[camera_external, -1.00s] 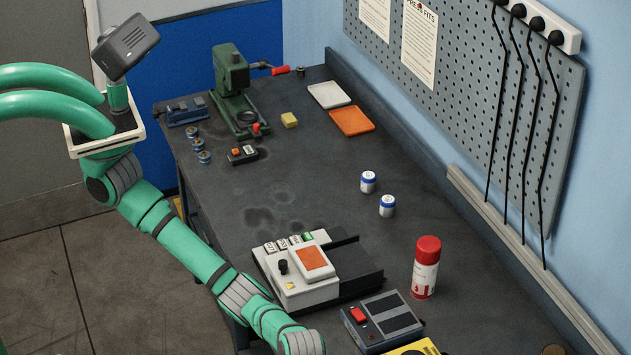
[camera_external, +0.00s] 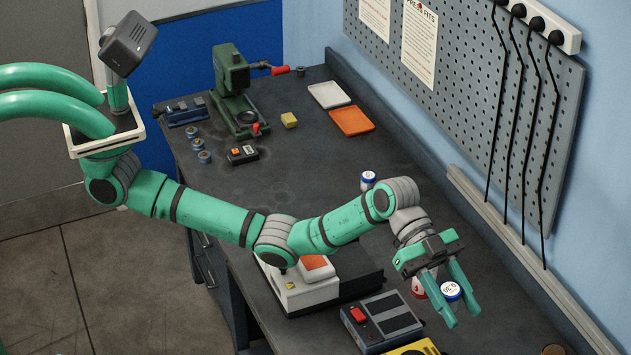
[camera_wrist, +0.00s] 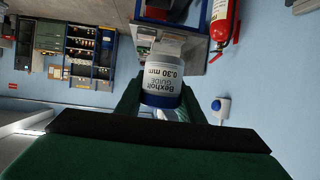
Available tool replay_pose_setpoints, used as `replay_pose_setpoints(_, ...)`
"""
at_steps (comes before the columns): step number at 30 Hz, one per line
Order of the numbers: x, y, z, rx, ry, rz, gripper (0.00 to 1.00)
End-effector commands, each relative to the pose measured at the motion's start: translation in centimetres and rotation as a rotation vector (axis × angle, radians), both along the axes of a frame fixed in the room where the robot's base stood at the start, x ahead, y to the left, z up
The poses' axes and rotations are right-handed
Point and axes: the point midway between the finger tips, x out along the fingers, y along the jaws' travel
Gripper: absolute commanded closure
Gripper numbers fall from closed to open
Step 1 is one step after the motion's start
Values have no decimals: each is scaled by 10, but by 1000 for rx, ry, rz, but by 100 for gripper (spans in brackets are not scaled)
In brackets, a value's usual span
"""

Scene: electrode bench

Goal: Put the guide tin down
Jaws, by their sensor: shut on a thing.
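The guide tin (camera_external: 451,290) is a small white tin with a blue band. In the external view it is between the green fingers of my gripper (camera_external: 445,294), which is shut on it. The wrist view shows the tin (camera_wrist: 162,78) close up, its label reading "Bexholt GUIDE 0.30 mm". In the external view it hangs above the bench's right front part, in front of the red-capped can. I cannot tell its exact height. A similar white and blue tin (camera_external: 368,179) stands on the bench, partly behind my arm.
A red-capped can (camera_external: 418,287) is mostly hidden behind my gripper. The grey device with a red switch (camera_external: 382,320) and a yellow device (camera_external: 412,348) lie left of the tin. The bench's middle (camera_external: 300,175) is clear.

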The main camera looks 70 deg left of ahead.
Motion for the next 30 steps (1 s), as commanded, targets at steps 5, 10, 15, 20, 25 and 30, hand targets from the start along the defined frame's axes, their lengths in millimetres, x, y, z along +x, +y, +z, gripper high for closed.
replay_pose_setpoints(5, 64, 60, -3, -2, 0, 64, 91)
replay_pose_setpoints(10, 117, 119, -5, -2, 1, 121, 91)
replay_pose_setpoints(15, 163, 184, -7, -2, 0, 178, 91)
replay_pose_setpoints(20, 201, 248, -10, -1, 0, 230, 91)
replay_pose_setpoints(25, 235, 319, -14, -2, -1, 283, 91)
replay_pose_setpoints(30, 262, 393, -26, -1, 3, 332, 91)
